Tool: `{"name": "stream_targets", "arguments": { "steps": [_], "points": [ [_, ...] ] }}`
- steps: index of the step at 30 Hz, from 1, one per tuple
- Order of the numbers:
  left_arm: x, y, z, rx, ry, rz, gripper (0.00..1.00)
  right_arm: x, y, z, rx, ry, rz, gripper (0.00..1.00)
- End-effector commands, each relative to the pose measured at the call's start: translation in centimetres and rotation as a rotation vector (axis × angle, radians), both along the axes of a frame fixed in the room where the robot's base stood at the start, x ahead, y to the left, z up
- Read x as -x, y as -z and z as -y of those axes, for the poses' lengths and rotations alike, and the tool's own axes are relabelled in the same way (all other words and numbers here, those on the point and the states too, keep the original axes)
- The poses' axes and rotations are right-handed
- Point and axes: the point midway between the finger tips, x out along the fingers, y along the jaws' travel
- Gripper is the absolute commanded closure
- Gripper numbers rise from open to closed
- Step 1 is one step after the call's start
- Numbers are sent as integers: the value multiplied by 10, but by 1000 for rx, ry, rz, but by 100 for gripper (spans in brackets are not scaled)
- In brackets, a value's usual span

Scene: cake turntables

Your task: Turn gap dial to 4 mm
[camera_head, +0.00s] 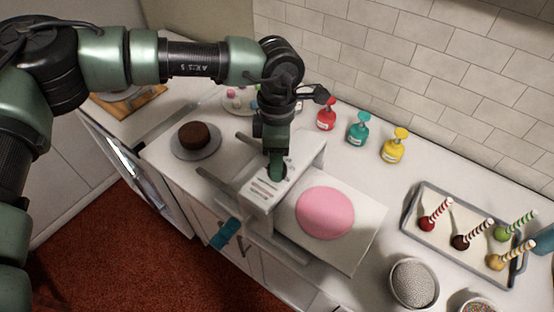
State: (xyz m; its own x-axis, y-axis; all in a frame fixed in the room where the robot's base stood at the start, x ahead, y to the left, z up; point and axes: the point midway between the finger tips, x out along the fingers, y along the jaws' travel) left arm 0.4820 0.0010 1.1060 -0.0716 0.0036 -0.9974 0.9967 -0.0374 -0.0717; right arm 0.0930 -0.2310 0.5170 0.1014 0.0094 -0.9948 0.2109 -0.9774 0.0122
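A white dough-sheeter-like machine (258,199) stands on the counter, with printed lines on the sloped top of its housing. My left gripper (277,176) points down at the upper part of that panel, at or just above its surface. The gap dial cannot be made out; my gripper covers the spot on the panel where it reaches. Whether the fingers are open or shut on something is too small to tell. A flat pink round of dough (325,212) lies on the white board right of the housing. My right gripper is out of view.
A teal crank handle (225,233) sticks out at the machine's front. A chocolate cake (194,135) on a turntable stands to the left. Red (326,117), teal (358,131) and yellow (393,148) bottles stand behind. A tray (414,213) of cake pops and a sprinkle bowl (413,284) are at right.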

Motion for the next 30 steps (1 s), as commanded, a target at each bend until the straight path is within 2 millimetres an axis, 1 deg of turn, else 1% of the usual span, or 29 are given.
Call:
{"name": "stream_targets", "arguments": {
  "steps": [1,2,4,8,11,17,24,30],
  "points": [
    [0,0,0,1,0,0,96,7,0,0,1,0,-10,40],
    [0,0,0,1,0,0,100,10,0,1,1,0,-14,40],
    [0,0,0,1,-1,0,100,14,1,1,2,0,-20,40],
    [0,1,0,2,-13,0,100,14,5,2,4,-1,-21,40],
    [0,3,1,3,-37,0,100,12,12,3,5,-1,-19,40],
    [0,6,0,4,-147,0,100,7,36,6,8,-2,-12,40],
    [0,8,0,4,-344,1,100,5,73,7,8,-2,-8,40],
    [1,6,0,4,-511,-1,100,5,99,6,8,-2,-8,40]
  ]
}}
